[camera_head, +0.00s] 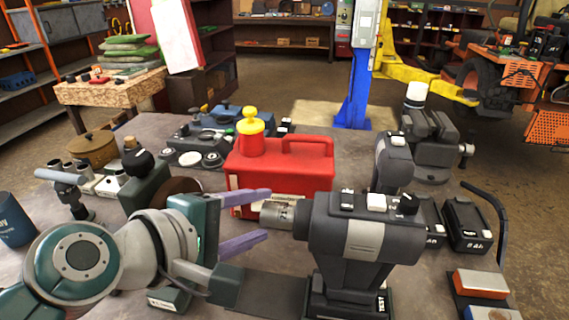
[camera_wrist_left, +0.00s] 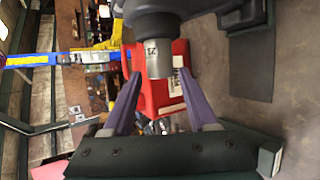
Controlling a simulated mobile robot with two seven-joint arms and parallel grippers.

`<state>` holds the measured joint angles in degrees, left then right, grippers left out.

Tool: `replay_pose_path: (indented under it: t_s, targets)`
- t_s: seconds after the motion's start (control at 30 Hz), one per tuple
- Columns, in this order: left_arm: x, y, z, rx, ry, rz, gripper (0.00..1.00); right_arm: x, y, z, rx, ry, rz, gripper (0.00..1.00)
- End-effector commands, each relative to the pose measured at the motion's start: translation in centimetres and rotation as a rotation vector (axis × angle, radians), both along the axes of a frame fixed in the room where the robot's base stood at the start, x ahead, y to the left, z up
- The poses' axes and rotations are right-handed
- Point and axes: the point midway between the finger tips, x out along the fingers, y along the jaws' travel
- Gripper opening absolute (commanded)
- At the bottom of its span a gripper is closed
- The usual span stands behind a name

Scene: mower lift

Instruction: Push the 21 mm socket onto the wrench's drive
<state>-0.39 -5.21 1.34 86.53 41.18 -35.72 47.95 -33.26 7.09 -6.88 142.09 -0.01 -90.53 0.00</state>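The dark grey impact wrench (camera_head: 350,235) stands on its base on the bench, nose to the left. The silver 21 mm socket (camera_head: 279,215) sits in line at its nose, with no gap visible between them. In the left wrist view the socket (camera_wrist_left: 158,60) carries a "21" mark, below the wrench's dark round nose (camera_wrist_left: 152,24). My left gripper (camera_head: 268,214) is open. In the left wrist view its purple fingertips (camera_wrist_left: 159,75) are on either side of the socket's free end, apart from it. The drive is hidden. My right gripper is not in view.
Dark battery packs (camera_head: 466,224) and a vise (camera_head: 433,145) are to the right. A grinder-like tool (camera_head: 146,180) and small cups crowd the left.

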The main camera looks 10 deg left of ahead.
Motion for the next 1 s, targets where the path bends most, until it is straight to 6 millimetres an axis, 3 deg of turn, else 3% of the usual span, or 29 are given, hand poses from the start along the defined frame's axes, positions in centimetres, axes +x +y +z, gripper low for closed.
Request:
replay_pose_path:
  t_s: [0.13,0.47,1.0]
  targets:
    - [0.0,0.0,0.0,0.000,0.000,-0.001,0.77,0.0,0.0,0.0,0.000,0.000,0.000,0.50]
    - [-0.3,0.1,0.1,0.000,0.002,-0.001,0.77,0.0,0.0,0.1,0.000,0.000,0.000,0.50]
    - [-7.0,3.6,3.9,0.001,0.002,0.000,0.77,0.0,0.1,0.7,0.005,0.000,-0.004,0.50]
